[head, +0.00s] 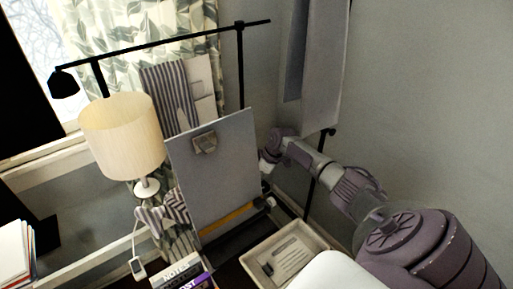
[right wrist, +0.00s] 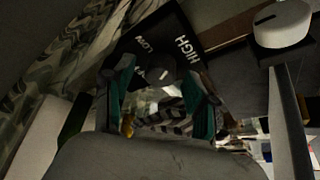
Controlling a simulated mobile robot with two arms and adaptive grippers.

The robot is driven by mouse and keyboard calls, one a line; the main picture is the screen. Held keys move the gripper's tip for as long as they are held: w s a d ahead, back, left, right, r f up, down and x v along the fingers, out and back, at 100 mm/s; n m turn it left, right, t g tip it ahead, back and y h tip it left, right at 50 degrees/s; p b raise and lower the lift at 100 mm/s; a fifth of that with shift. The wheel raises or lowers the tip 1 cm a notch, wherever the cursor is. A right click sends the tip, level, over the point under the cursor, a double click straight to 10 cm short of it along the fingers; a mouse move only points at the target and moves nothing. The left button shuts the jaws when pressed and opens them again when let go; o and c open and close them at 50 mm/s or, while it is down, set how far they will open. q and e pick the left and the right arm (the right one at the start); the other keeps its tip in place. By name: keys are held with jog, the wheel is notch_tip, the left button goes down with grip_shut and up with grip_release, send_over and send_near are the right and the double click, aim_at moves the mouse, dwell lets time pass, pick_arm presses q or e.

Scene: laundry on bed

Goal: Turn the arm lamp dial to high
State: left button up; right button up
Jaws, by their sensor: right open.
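The black arm lamp (head: 165,47) stands behind the clipboard in the head view, its shade (head: 64,84) at the left end of the bar. Its base and dial are hidden there. In the right wrist view a black panel (right wrist: 205,22) carries the words LOW and HIGH, with a third label partly covered. The round dark dial (right wrist: 163,75) sits below them. Its short white mark slants up and right, roughly towards HIGH. My right gripper (right wrist: 155,85) is open, its teal-lined fingers on either side of the dial; contact is unclear. In the head view it is mostly hidden behind the clipboard.
A grey clipboard (head: 215,170) stands upright before the lamp. A table lamp (head: 122,135), books (head: 182,275) and a pale tray (head: 284,256) are nearby. A hanging grey cloth (head: 320,65) is above my right arm. A white round object (right wrist: 282,24) lies beside the panel.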

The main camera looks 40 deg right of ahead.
grip_shut()
jog(key=m+p, duration=0.2)
jog(key=p, duration=0.1)
jog(key=shift+a+r+t+h, duration=0.1)
jog(key=shift+r+t+h, duration=0.1)
jog(key=shift+t+h, duration=0.15)
jog(key=m+h+p, duration=0.1)
jog(key=m+p, duration=0.1)
jog(key=shift+m+p, duration=0.3)
jog(key=shift+m, duration=0.1)
jog(key=shift+f+m+h+p, duration=0.15)
jog(key=shift+m+h+p, duration=0.1)
jog(key=shift+m+p, duration=0.3)
grip_release()
